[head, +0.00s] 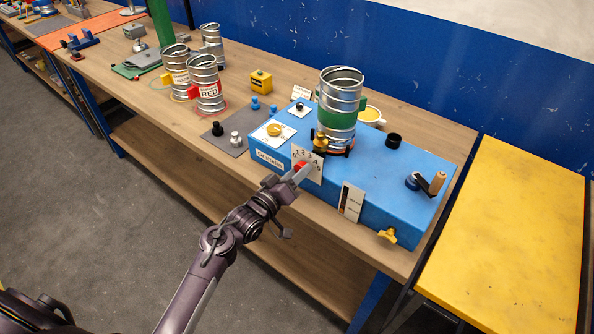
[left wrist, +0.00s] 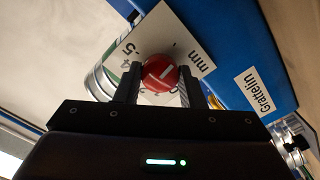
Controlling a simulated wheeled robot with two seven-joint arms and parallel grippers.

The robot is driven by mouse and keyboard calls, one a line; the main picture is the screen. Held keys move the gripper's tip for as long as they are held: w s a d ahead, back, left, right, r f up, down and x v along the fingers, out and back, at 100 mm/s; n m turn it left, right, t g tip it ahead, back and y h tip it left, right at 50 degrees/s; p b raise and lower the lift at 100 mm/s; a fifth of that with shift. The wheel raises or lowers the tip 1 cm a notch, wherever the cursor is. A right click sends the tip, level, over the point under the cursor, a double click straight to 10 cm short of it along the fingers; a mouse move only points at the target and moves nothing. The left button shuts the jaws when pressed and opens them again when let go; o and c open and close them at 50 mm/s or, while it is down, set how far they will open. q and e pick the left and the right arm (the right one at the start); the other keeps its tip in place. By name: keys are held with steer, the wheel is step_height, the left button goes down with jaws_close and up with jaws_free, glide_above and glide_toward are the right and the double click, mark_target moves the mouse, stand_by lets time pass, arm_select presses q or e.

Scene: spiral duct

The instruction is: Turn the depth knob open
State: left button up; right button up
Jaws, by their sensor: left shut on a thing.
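The depth knob is red with a white line on its face, and sits in front of a white numbered plate (head: 309,160) on the front of the blue machine (head: 372,181). In the left wrist view the red knob (left wrist: 160,73) lies between my fingertips, with the plate (left wrist: 190,42) behind it marked with numbers and "mm". My left gripper (head: 298,172) is shut on the knob, which shows only partly in the head view. My right gripper is not in view.
A metal spiral duct with a green band (head: 337,119) stands upright on the machine. A crank (head: 430,183) and a yellow wing knob (head: 388,236) are at its right. Metal cans, one labelled RED (head: 207,92), stand at left. A yellow table (head: 520,220) is at right.

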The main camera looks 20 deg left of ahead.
arm_select(q)
steer(key=shift+f, duration=0.15)
stand_by(0.3)
steer(key=o, duration=1)
steer(key=b+v, duration=0.2)
steer(key=v, duration=0.5)
steer(key=shift+s+a, duration=0.1)
steer(key=shift+s, duration=0.3)
